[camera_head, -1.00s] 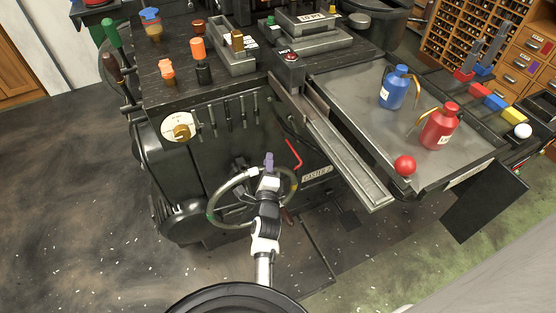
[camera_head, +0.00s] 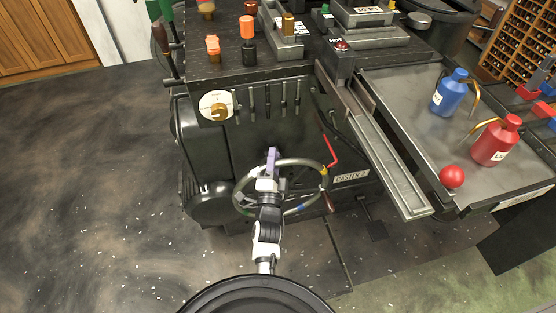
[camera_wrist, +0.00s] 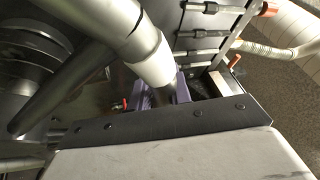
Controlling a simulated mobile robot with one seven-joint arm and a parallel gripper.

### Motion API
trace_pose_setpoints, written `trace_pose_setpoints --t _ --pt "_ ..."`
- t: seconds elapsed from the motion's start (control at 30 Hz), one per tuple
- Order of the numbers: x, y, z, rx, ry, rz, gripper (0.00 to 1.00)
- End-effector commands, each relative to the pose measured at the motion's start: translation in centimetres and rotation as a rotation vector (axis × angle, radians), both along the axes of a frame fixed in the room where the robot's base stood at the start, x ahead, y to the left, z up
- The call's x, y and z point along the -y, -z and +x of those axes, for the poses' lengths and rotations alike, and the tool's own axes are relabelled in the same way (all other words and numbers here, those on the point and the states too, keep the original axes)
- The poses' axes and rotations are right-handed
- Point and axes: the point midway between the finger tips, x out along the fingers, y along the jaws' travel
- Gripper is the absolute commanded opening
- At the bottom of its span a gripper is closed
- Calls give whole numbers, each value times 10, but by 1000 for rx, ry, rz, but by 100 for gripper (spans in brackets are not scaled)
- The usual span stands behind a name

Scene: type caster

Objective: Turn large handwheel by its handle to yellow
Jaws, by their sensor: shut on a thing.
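The large handwheel (camera_head: 313,209) is a grey ring on the front of the dark machine in the head view. A yellow mark (camera_head: 324,171) shows at its right side, a blue mark (camera_head: 301,208) at its lower right and a green mark at its lower left. My gripper (camera_head: 272,158), with purple fingers, is at the upper rim, a little left of the wheel's middle. In the wrist view the tapered, pale metal handle (camera_wrist: 150,52) runs down between the purple fingers (camera_wrist: 158,94), which are shut on it. In the head view my gripper and arm hide the handle.
A red lever (camera_head: 331,152) stands right of the wheel, with a brown grip (camera_head: 329,203) at its lower right. A cream dial (camera_head: 217,105) is above left. The metal chute (camera_head: 391,172) juts out on the right. Floor at left is open.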

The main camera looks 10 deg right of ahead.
Motion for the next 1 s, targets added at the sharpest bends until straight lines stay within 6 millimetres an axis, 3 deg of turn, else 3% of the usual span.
trace_pose_setpoints --t 0.37,0.4,0.57,1.0 --pt "-3 -2 1 1 -4 -6 0" --pt "-3 -2 1 1 -6 -5 22" --pt "-2 -1 1 0 -3 -5 41" --pt "-1 1 1 -1 -1 -4 41"
